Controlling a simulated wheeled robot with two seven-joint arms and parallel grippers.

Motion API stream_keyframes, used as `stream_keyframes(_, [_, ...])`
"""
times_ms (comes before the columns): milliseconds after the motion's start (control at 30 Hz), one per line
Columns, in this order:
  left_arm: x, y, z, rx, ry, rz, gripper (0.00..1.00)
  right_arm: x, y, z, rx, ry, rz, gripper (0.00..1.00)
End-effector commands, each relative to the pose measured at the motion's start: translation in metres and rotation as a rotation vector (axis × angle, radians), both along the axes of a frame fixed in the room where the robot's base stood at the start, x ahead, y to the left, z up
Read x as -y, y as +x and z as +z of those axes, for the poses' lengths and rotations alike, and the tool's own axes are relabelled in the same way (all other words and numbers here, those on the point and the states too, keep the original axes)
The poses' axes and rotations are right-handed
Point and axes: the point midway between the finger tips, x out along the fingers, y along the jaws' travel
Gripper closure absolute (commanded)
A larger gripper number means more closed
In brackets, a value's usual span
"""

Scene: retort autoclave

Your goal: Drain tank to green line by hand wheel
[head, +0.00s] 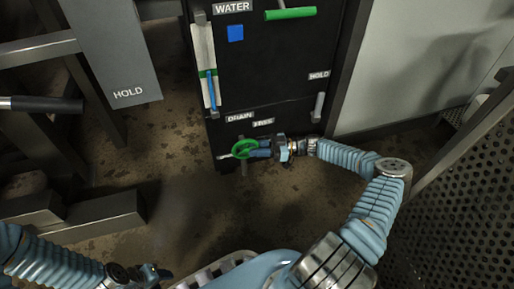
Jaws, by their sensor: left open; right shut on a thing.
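The green drain hand wheel (241,147) sits low on the black panel, under the DRAIN and FREE labels. My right gripper (258,152) is shut on the wheel's right side and hides part of its rim. The tank's level gauge (203,52) is a pale upright strip at the panel's left edge. Its blue column (212,90) reaches up to about the green line (207,73); the exact gap is too small to tell. My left gripper (150,273) is open and empty at the bottom left, away from the panel.
A green-handled lever (290,13) and a blue square (235,33) are higher on the panel. A grey handle (318,106) is below the right HOLD label. A grey HOLD post (115,55) stands left. A perforated screen (460,190) closes off the right. Stained floor between is clear.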

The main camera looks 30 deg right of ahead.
Motion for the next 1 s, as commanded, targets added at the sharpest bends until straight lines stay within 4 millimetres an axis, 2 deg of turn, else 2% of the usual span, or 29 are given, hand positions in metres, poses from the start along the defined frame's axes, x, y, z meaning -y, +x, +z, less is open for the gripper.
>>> stream_keyframes(400, [0.0,0.0,0.0,0.0,0.0,0.0,0.56,0.002,0.004,0.001,0.001,0.007,-0.016,1.0])
stream_keyframes(433, [0.0,0.0,0.0,0.0,0.0,0.0,0.56,0.002,0.004,0.001,0.001,0.007,-0.015,0.72])
stream_keyframes(533, [0.0,0.0,0.0,0.0,0.0,0.0,0.56,0.002,0.004,0.001,0.001,0.007,-0.013,0.58])
stream_keyframes(833, [0.0,0.0,0.0,0.0,0.0,0.0,0.56,0.005,0.001,0.0,0.0,0.006,-0.009,0.58])
stream_keyframes(1000, [0.0,0.0,0.002,0.0,0.0,0.0,0.56,0.029,-0.01,-0.001,0.0,0.003,-0.011,0.58])
